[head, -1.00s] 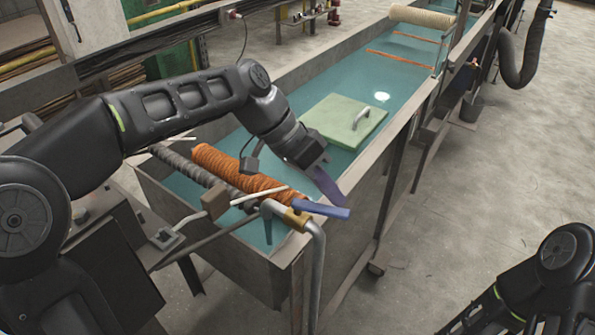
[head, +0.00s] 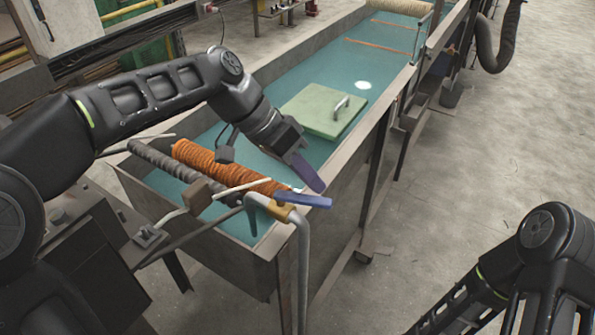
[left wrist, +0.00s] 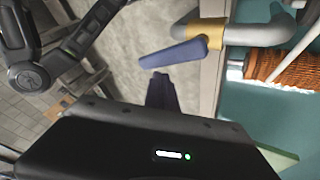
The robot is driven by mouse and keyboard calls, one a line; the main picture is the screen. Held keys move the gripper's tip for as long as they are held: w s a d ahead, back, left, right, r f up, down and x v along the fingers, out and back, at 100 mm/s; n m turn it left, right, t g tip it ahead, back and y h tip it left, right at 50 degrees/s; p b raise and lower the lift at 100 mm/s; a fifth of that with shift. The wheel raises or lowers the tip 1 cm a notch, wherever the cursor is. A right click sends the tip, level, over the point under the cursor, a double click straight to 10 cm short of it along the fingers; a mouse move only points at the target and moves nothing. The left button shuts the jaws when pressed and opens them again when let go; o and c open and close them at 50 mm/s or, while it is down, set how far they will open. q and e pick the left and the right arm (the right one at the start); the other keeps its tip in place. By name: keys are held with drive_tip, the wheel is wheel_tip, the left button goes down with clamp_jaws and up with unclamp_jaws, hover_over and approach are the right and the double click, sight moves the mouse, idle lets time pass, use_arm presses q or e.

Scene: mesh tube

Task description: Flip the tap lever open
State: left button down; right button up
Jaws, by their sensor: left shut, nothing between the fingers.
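The tap is a grey bent pipe (head: 303,262) with a brass valve body (head: 283,212) at the front corner of the water tank. Its blue lever (head: 304,199) sticks out to the right from the valve, roughly level. In the left wrist view the blue lever (left wrist: 174,54) points left from the brass body (left wrist: 209,27). My left gripper (head: 316,184) is shut and empty, its purple-blue fingers just above and behind the lever in the head view. In the left wrist view its fingers (left wrist: 161,82) end close to the lever, with a small gap visible. My right gripper is out of view.
The long tank of blue-green water (head: 318,85) holds a floating green board with a handle (head: 322,113). An orange-wrapped roller (head: 215,165) and a dark roller (head: 165,162) lie across the near end. The concrete floor (head: 500,130) at right is clear.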

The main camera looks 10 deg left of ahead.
use_arm(q)
drive_tip(key=v, duration=0.7)
drive_tip(key=shift+f, duration=0.1)
